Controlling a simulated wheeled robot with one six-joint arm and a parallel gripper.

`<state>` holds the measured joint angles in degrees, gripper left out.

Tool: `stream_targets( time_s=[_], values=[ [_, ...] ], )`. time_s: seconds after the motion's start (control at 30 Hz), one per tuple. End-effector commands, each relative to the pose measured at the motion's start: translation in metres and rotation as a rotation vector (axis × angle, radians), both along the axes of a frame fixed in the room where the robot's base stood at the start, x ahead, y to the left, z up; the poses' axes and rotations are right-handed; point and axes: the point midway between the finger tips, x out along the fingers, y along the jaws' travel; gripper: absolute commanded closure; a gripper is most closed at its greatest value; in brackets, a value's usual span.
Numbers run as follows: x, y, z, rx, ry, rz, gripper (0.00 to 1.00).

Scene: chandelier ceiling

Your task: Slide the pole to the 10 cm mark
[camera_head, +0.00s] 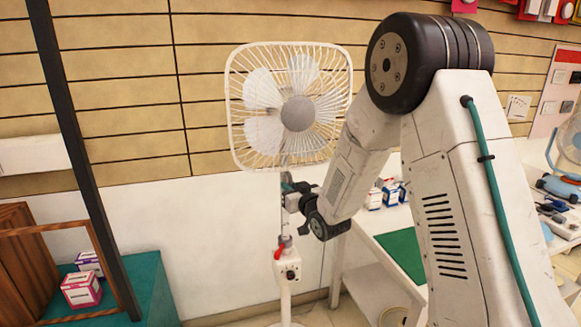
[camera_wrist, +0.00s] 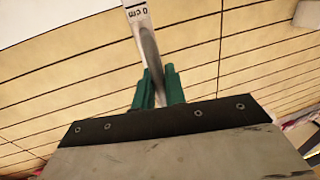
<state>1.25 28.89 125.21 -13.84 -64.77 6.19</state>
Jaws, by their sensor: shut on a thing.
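A white stand fan (camera_head: 290,107) with a square cage stands in the middle of the head view. Its thin upright pole (camera_head: 283,222) runs down from the cage to a white collar box (camera_head: 287,268) with a red lever (camera_head: 280,250). My gripper (camera_head: 286,187) is at the pole just below the cage. In the wrist view, the green fingers of my gripper (camera_wrist: 160,82) are shut around the grey pole (camera_wrist: 149,48). The other marks are not readable.
A white table (camera_head: 378,228) with small boxes (camera_head: 390,193) and a green mat (camera_head: 403,252) stands right of the fan, behind my arm. At left are a dark post (camera_head: 75,130) and a green-topped stand (camera_head: 148,285). A slatted wall is behind.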

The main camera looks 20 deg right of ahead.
Motion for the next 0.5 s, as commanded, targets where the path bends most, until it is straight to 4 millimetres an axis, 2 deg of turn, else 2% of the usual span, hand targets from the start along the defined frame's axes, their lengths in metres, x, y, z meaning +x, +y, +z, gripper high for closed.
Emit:
stream_targets(
  time_s=[0.03,0.2,0.33,0.5],
  values=[
    [-0.001,0.0,-0.017,0.001,0.01,0.0,1.0],
    [-0.001,0.0,-0.049,-0.001,0.009,0.0,1.0],
    [-0.001,0.0,-0.063,0.0,0.006,0.0,1.0],
    [-0.001,0.0,-0.071,0.0,0.004,0.0,1.0]
  ],
)
